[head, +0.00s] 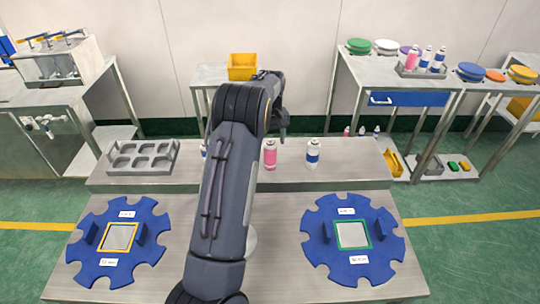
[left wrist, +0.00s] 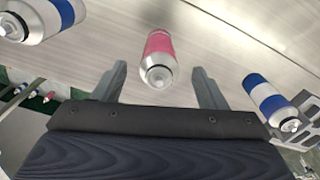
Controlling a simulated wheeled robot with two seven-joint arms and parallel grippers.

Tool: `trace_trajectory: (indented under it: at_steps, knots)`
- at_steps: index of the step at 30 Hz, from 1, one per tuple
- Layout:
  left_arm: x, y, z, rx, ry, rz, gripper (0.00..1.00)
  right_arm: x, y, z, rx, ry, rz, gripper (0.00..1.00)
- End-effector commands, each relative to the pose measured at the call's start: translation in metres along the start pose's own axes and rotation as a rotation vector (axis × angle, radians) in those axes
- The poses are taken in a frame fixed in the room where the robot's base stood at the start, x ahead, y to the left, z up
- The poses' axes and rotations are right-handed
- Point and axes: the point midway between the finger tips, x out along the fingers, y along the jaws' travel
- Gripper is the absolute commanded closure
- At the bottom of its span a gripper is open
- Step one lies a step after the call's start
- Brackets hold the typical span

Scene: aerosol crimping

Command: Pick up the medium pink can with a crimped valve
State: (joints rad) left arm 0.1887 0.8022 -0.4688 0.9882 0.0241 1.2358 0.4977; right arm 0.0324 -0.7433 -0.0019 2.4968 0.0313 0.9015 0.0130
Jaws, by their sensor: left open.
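A pink can (head: 270,154) with a silver top and valve stands upright on the raised shelf (head: 345,172) at the back of the worktable. In the left wrist view the pink can (left wrist: 159,58) shows its valve end toward the camera. My left gripper (left wrist: 162,86) is open and empty, its fingers appearing on either side of the can; I cannot tell how deep the can sits between them. In the head view my left arm reaches up the middle, and its gripper (head: 283,128) is above and behind the can. My right gripper is not in view.
A blue-and-white can (head: 313,152) stands right of the pink one; another (head: 204,151) is partly hidden by my arm. A grey holder with empty holes (head: 143,157) sits at the shelf's left. Two blue notched discs (head: 118,280) (head: 378,215) lie in front. A rack (head: 420,72) behind holds several cans.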

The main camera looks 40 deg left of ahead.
Motion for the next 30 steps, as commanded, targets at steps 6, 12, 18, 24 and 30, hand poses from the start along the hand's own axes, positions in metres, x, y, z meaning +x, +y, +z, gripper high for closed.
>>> trace_trajectory:
  at_steps: [6, 12, 18, 24, 30]
  knots:
    - [0.026, 0.000, -0.001, 0.001, -0.004, -0.002, 0.34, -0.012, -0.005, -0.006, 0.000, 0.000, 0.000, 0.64]
    - [0.053, 0.000, -0.003, 0.001, -0.003, 0.000, 0.34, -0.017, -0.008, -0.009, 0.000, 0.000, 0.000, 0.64]
    - [0.058, 0.000, -0.003, 0.002, -0.002, 0.001, 0.34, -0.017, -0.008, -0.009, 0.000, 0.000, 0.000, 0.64]
    - [0.058, 0.000, -0.003, 0.002, -0.002, 0.001, 0.50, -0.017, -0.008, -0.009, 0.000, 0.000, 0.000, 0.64]
    - [0.058, 0.000, -0.003, 0.002, -0.002, 0.002, 0.76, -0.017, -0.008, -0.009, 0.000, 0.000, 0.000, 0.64]
